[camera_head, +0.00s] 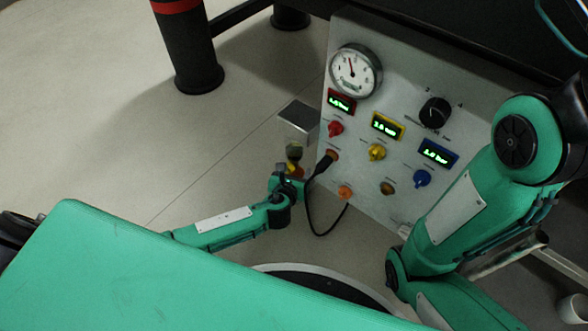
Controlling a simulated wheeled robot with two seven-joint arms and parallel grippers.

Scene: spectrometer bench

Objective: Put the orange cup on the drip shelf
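My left gripper (290,168) is at the end of the arm from the left, in front of the panel's lower left side. It is small and dark here, and I cannot tell whether its fingers are open or shut. A small patch of orange (297,171) shows at the gripper; I cannot tell whether it is the orange cup. A small olive and dark object (294,152) shows just above the gripper. A grey, flat-topped ledge (298,116) juts from the panel's left side and may be the drip shelf. My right gripper is not in view.
The upright panel (365,115) carries a round gauge (355,71), displays and several coloured knobs. A black cable (316,228) loops below it, close to my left gripper. A black post (186,45) stands at the back left. Open floor (90,110) lies left.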

